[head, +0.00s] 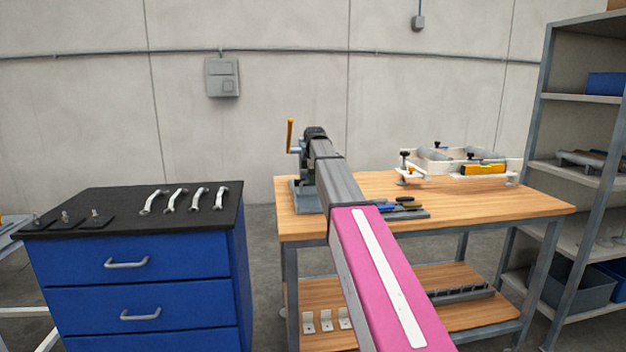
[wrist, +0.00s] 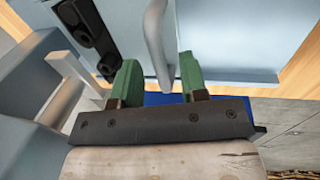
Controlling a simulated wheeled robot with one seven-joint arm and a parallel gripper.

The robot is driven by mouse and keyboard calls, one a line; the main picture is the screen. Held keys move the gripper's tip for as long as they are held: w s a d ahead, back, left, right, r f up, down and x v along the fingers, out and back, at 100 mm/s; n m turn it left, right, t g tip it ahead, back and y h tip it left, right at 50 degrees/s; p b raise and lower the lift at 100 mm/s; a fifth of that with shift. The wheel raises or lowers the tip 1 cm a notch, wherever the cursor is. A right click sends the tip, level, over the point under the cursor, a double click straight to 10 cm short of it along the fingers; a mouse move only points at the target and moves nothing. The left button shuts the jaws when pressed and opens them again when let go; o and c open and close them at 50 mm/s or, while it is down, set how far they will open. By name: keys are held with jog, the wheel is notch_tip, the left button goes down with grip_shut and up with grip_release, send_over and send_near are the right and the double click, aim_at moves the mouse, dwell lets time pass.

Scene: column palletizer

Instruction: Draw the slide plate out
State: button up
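In the wrist view a pale blue-grey plate (wrist: 225,40), which looks like the slide plate, carries a light grey bar handle (wrist: 156,45). My gripper (wrist: 160,62) has two green fingers spread apart, with the handle showing between them. I see a gap on both sides of the handle; whether the fingers reach its depth I cannot tell. In the head view my arm reaches to the left end of the wooden workbench (head: 460,207), hiding the gripper and most of the device there. A yellow lever (head: 290,135) and a grey base (head: 306,198) of that device show.
A dark block with round knobs (wrist: 88,30) sits left of the handle. Hand tools (head: 402,207) lie beside my arm; a white fixture (head: 458,165) stands further right. A blue drawer cabinet (head: 150,265) with several wrenches is left, a grey shelf rack (head: 545,150) right.

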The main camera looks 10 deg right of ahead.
jog(key=shift+f, duration=0.1)
grip_shut()
jog(key=s, duration=1.3)
jog(key=shift+s, duration=0.35)
jog(key=shift+w, duration=0.1)
grip_release()
notch_tip(320, 180, up, 11)
jog(key=s, duration=0.2)
jog(key=shift+f, duration=0.2)
jog(key=shift+s, duration=0.1)
